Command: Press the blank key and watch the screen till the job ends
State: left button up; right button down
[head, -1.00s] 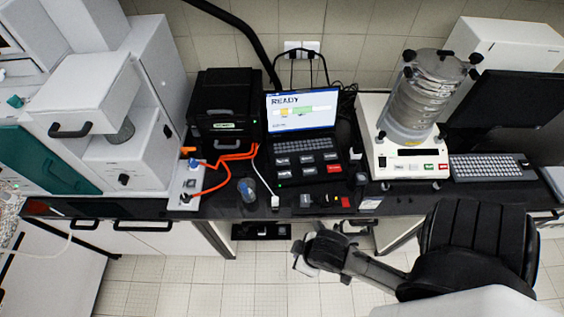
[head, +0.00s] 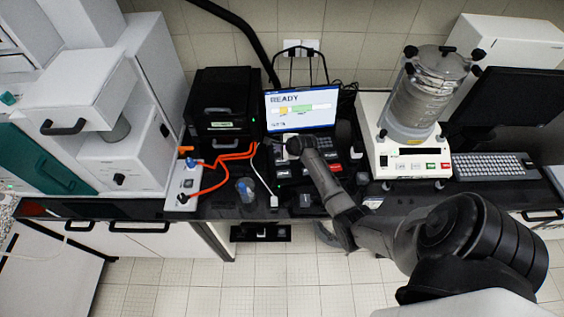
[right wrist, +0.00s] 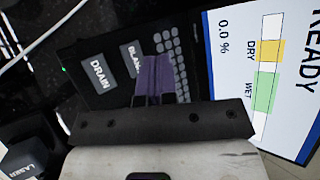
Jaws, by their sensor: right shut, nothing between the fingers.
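The blank key (right wrist: 132,60) shows in the right wrist view as a grey key lettered BLANK, beside the DRAIN key (right wrist: 98,73). My right gripper (right wrist: 157,65) has its purple fingers shut and empty, close beside the blank key and in front of the small keys; I cannot tell whether they touch. In the head view my right gripper (head: 292,143) is over the black console and hides part of its keys. The screen (head: 301,109) reads READY, with a yellow and a green band. In the wrist view the screen (right wrist: 262,80) shows 0.0 %, DRY and WET. My left gripper is out of view.
A sieve stack (head: 418,95) on a white shaker base (head: 405,160) stands right of the console. A black printer-like box (head: 222,105) and orange cables (head: 236,156) are at the left. A small clear vessel (head: 246,190) stands near the front edge.

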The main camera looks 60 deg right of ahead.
jog(key=d+m, duration=0.1)
jog(key=w+m, duration=0.1)
jog(key=shift+d+f+m, duration=0.15)
jog(key=shift+d+m, duration=0.15)
jog(key=shift+d, duration=0.1)
jog(key=shift+f, duration=0.2)
jog(key=b, duration=0.8)
send_over(282, 162)
notch_tip(282, 162, down, 7)
jog(key=shift+w+r, duration=0.1)
jog(key=shift+r, duration=0.1)
jog(key=shift+f+b, duration=0.6)
jog(key=shift+f, duration=0.35)
